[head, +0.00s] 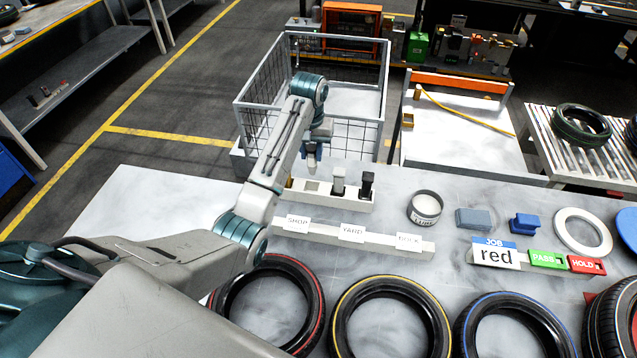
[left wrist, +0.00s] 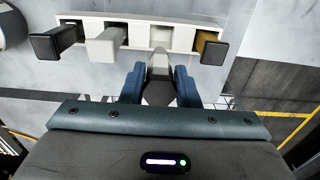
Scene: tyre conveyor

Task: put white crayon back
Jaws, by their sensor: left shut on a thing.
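My left gripper (head: 312,150) is above the back edge of the bench, just behind a pale crayon rack (head: 325,195). In the left wrist view the gripper (left wrist: 158,75) is shut on a slim crayon with a pale tip, which I take as the white crayon (left wrist: 159,62). The rack (left wrist: 190,22) holds a black crayon (left wrist: 54,42), a pale grey one (left wrist: 103,46) and a dark-ended yellow one (left wrist: 208,45). An empty square slot (left wrist: 161,37) lies between the pale and yellow ones, in line with the held crayon. Contact with the rack cannot be told. My right gripper is out of view.
A label strip (head: 355,242) reading SHOP, YARD and DOCK lies in front of the rack. Several tyres (head: 390,283) line the near bench. A round tin (head: 425,208) and a blue-grey block (head: 473,219) are to the right. A wire cage (head: 262,120) stands behind the bench.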

